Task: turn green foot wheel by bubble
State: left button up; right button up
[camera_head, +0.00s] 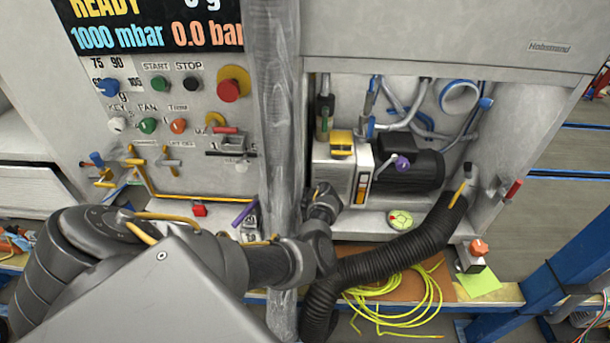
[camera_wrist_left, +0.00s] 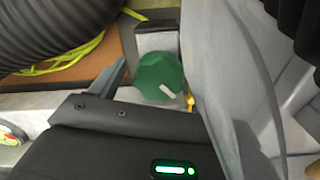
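The green foot wheel (camera_wrist_left: 158,76) shows in the left wrist view, a round knob with a pale pointer mark, on a grey foot. My left gripper (camera_wrist_left: 178,108) is open; its spread fingers stand on either side of the wheel's near part, and I cannot tell whether they touch it. In the head view the wheel and my left gripper's fingers are hidden behind my left arm and a grey post. The bubble level (camera_head: 400,220), a round green and red disc, lies on the machine's ledge; its edge also shows in the left wrist view (camera_wrist_left: 10,138). My right gripper is not in view.
The grey post (camera_head: 277,110) stands close by my left wrist. A black ribbed hose (camera_head: 400,252) and yellow cable (camera_head: 405,300) lie right of my arm. An orange foot wheel (camera_head: 478,247) sits farther right. The panel (camera_head: 190,125) carries several knobs and levers.

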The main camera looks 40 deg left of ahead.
pick_arm(q)
jog(key=c, duration=0.9)
jog(key=shift+n, duration=0.3)
jog(key=shift+n+p, duration=0.45)
jog(key=shift+n, duration=0.15)
jog(key=shift+d+n+p, duration=0.1)
jog(key=shift+n+p, duration=0.2)
jog(key=shift+n, duration=0.9)
jog(key=n, duration=0.4)
jog(key=shift+w+n, duration=0.15)
jog(key=shift+n, duration=0.25)
